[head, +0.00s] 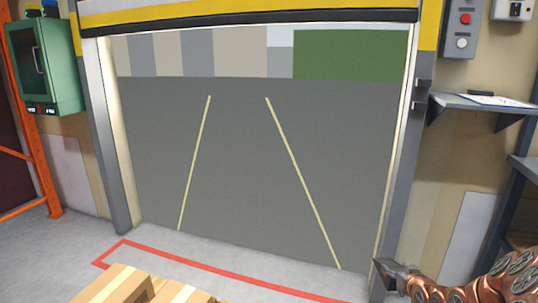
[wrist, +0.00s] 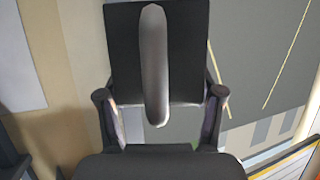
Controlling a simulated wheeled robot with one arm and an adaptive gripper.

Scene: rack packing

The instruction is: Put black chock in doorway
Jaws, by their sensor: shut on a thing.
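The black chock (wrist: 188,55) fills the upper middle of the wrist view, a dark block with a grey bar (wrist: 154,70) along its near face. My gripper (wrist: 161,97) is shut on it, with one finger at each side. In the head view my gripper (head: 388,270) is at the lower right, by the foot of the doorway's right post. A dark shape shows at its tip there, but I cannot clearly part chock from fingers. The doorway (head: 250,180) stands open in the middle, with grey paving and two pale lines beyond.
A red floor line (head: 215,270) runs in front of the doorway. A wooden pallet (head: 130,285) lies at the lower left. A green cabinet (head: 42,65) hangs left of the doorway. A grey shelf (head: 485,103) with papers juts out at the right. The doorway floor looks clear.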

